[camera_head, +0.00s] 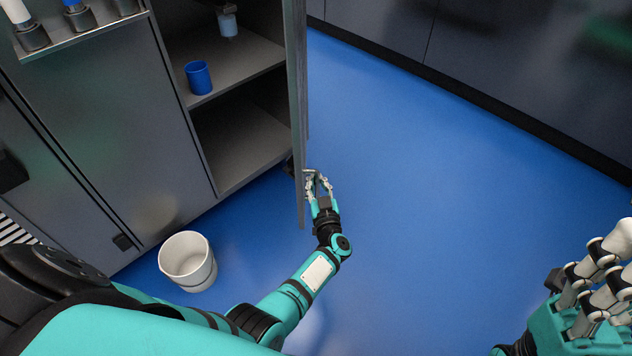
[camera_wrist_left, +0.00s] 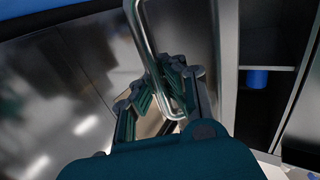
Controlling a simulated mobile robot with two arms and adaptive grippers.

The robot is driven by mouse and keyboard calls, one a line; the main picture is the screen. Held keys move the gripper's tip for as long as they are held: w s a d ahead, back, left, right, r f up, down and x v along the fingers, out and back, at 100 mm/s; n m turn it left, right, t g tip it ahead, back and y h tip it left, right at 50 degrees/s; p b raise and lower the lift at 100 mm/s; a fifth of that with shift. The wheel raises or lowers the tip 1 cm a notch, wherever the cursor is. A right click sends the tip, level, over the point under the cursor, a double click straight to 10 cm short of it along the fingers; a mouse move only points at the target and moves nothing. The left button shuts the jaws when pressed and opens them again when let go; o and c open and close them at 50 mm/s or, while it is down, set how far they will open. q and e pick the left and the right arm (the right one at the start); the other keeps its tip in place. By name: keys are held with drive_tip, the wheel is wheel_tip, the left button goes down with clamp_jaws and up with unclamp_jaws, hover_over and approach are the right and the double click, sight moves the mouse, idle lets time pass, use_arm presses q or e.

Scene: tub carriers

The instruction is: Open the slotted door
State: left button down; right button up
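The cabinet door (camera_head: 298,120) stands swung well out from the cabinet and shows nearly edge-on in the head view; no slots can be made out. In the left wrist view its shiny face (camera_wrist_left: 70,75) and a bent metal bar handle (camera_wrist_left: 147,40) show. My left gripper (camera_head: 317,178) is at the handle on the door's outer side. In the left wrist view the gripper (camera_wrist_left: 170,75) has its fingers around the bar and looks shut on it.
The open cabinet shows a shelf (camera_head: 250,62) with a blue cup (camera_head: 198,77). A white bucket (camera_head: 187,261) stands on the floor by the cabinet. Blue floor (camera_head: 430,180) right of the door is clear up to dark cabinets (camera_head: 510,60).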

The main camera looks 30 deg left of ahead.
use_arm(q)
drive_tip(key=c, duration=2)
unclamp_jaws()
drive_tip(key=shift+s+d+f, duration=0.15)
drive_tip(key=shift+d+f, duration=0.1)
drive_tip(key=shift+d, duration=0.05)
drive_tip(key=o, duration=0.7)
drive_tip(key=shift+r, duration=0.15)
drive_tip(key=shift+c, duration=0.2)
drive_tip(key=shift+a, duration=0.15)
drive_tip(key=shift+a+r, duration=0.1)
